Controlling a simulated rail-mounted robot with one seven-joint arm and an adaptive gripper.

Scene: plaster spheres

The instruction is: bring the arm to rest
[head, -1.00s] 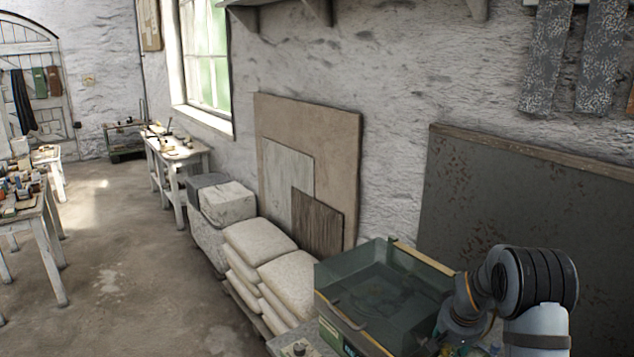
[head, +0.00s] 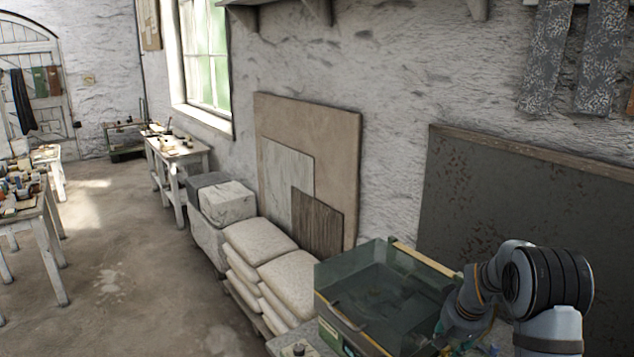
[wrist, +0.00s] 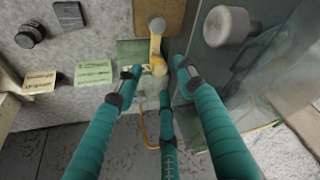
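My gripper (wrist: 158,88) shows in the wrist view with teal fingers spread apart and nothing clearly held between them. A yellow, pipe-like piece with a grey round end (wrist: 157,48) lies just beyond the fingertips; I cannot tell whether they touch it. In the head view my arm (head: 515,290) is bent at the lower right, beside the glass-sided tank (head: 345,312). The gripper itself is mostly out of sight there, low at the frame's edge.
In the wrist view a grey knob (wrist: 227,26) stands close at the right, and a dark round piece (wrist: 30,34) and paper cards (wrist: 93,73) lie at the left. Stacked sacks (head: 258,243) and leaning boards (head: 318,222) are left of the tank. The floor (head: 150,270) is open.

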